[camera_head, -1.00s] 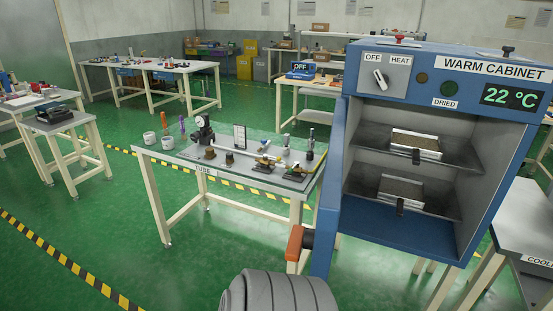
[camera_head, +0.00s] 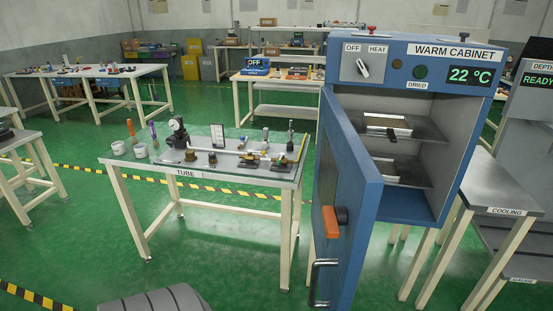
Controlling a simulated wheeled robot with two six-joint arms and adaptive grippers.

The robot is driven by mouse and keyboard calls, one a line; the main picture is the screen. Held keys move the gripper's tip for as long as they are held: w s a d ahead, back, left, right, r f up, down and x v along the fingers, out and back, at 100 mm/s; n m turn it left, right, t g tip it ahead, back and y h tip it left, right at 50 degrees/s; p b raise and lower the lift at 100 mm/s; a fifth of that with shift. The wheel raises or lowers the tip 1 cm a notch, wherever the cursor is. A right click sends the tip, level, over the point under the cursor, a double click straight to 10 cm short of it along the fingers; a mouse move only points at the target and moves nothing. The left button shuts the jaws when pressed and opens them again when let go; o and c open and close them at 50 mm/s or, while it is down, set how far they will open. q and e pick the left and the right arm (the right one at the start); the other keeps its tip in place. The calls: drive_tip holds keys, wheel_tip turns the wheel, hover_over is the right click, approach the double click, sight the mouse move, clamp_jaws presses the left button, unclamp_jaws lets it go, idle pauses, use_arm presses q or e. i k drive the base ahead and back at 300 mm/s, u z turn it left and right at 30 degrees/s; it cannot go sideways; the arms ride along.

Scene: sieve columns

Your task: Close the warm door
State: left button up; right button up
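The warm cabinet (camera_head: 404,210) is blue and stands right of centre, labelled WARM CABINET, with a display (camera_head: 470,75) reading 22 °C. Its blue door (camera_head: 350,200) stands partly open, hinged on the left and swung out toward me. An orange latch (camera_head: 330,221) and a dark bar handle (camera_head: 314,285) are on the door's outer face. Inside, two trays (camera_head: 389,122) sit on the shelves, partly hidden by the door. A selector knob (camera_head: 363,67) is on the panel between OFF and HEAT. Neither gripper is in view; only a grey part of my arm shows at the bottom left.
The TUBE table (camera_head: 150,172) with small fittings stands left of the door. The COOLING table (camera_head: 495,187) stands right of the cabinet. Open green floor (camera_head: 235,265) lies in front of the TUBE table and left of the door.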

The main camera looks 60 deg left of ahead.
sight(346, 175)
drive_tip(key=u, duration=1.45)
drive_tip(key=i, duration=0.5)
drive_tip(key=z, duration=2.15)
drive_tip(key=k, duration=0.9)
drive_tip(key=u, duration=1.4)
drive_tip(key=i, duration=0.5)
